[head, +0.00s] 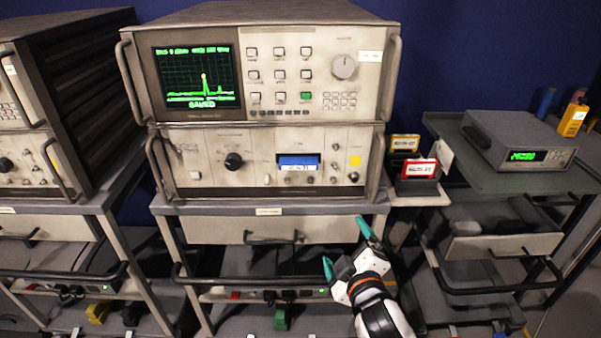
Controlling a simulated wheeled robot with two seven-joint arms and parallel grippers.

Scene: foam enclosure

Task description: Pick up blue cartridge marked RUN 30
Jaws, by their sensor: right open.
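A blue cartridge (298,162) with a white label sits in the slot of the lower instrument (212,145), its front end showing. The label seems to start with RUN, but its number is too small to read surely. My right gripper (347,248) has green fingertips spread apart, with nothing between them. It is below and to the right of the blue cartridge, in front of the cart's drawer and apart from the instrument. My left gripper is not in view.
A yellow cartridge (405,142) and a red cartridge (420,168) stand in a holder right of the instrument. Metal handles (376,165) stick out at the instrument's sides. A drawer handle (270,238) juts out below. A small meter (520,138) rests on the right cart.

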